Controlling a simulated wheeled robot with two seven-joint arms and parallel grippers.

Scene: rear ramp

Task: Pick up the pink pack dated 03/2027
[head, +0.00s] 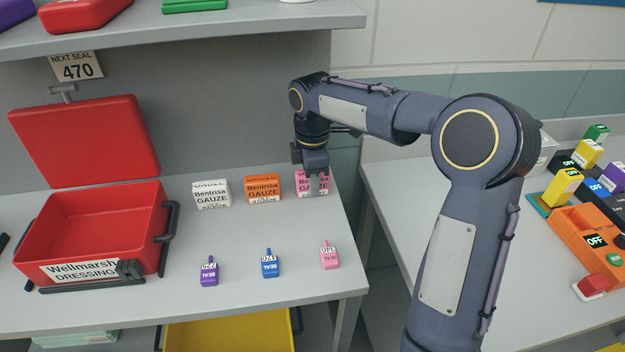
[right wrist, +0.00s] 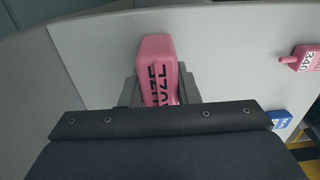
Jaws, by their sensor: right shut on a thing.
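The pink gauze pack (head: 320,185) stands at the right end of a row of Bentrisa gauze packs on the grey bench. Its date cannot be read here. My right gripper (head: 317,184) comes down over it from above and is shut on it. In the right wrist view the pink pack (right wrist: 156,62) sits between the fingers (right wrist: 158,92), with part of its black lettering showing. The pack appears to be at bench level; I cannot tell whether it is lifted. My left gripper is not in view.
A white pack (head: 211,195) and an orange pack (head: 263,189) stand to the left. In front are purple (head: 209,271), blue (head: 270,264) and pink (head: 329,256) seals. An open red case (head: 90,225) stands at left. A shelf (head: 200,30) overhangs the bench.

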